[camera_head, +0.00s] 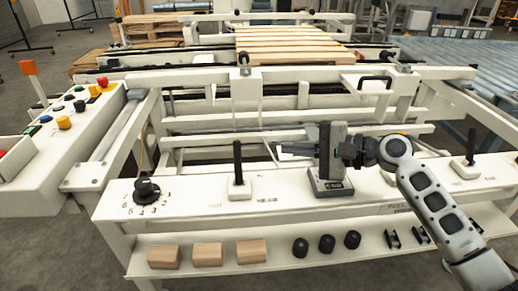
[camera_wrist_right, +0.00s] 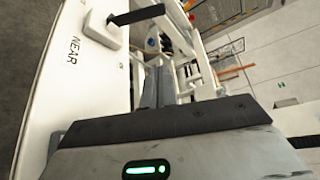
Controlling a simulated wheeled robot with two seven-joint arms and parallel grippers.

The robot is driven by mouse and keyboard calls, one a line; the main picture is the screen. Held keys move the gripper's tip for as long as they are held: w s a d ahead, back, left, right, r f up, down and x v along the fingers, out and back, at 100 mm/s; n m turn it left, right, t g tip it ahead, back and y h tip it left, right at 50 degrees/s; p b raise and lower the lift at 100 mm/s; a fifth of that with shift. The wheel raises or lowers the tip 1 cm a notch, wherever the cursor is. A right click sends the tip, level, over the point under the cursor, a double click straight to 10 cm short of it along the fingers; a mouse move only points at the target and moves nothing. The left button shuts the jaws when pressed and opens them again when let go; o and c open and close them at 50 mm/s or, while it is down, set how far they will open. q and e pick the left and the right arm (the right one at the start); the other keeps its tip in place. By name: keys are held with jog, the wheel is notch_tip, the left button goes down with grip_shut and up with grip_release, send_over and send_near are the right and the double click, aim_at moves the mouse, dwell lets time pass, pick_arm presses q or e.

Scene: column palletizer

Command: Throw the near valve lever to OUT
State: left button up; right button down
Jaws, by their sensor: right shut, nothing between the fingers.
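The near valve lever (camera_head: 238,163) is a black handle on a white base on the white front panel. It stands about upright in the head view, with OUT lettering at its lower left and NEAR lettering at its lower right. In the right wrist view the lever (camera_wrist_right: 137,15) shows at the top, beside the word NEAR. My right gripper (camera_head: 280,150) is shut and empty. Its fingers point left in the head view, to the right of the lever and apart from it. The fingers (camera_wrist_right: 156,75) also show together in the right wrist view. My left gripper is not in view.
A black rotary dial (camera_head: 147,190) sits left of the lever. Another black lever (camera_head: 470,148) stands at the right. A lower shelf (camera_head: 285,254) holds wooden blocks and black parts. A button console (camera_head: 45,145) is at the left. White frame bars (camera_head: 210,124) lie behind the panel.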

aim_at(238, 163)
jog(key=x, duration=0.3)
jog(key=s+x, duration=0.1)
jog(key=x, duration=0.2)
jog(key=a+b+x, duration=0.1)
jog(key=x, duration=0.2)
jog(key=shift+s+r, duration=0.3)
jog(key=shift+s+a+r, duration=0.1)
jog(key=shift+s+r, duration=0.1)
jog(key=shift+s, duration=0.15)
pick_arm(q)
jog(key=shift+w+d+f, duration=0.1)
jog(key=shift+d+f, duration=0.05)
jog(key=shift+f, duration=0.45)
pick_arm(e)
jog(key=shift+s+a+r, duration=0.15)
jog(key=shift+s, duration=0.3)
jog(key=shift+s, duration=0.1)
jog(key=shift+r, duration=0.1)
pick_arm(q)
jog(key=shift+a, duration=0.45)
pick_arm(e)
jog(key=shift+s+n, duration=0.1)
jog(key=shift+n, duration=0.2)
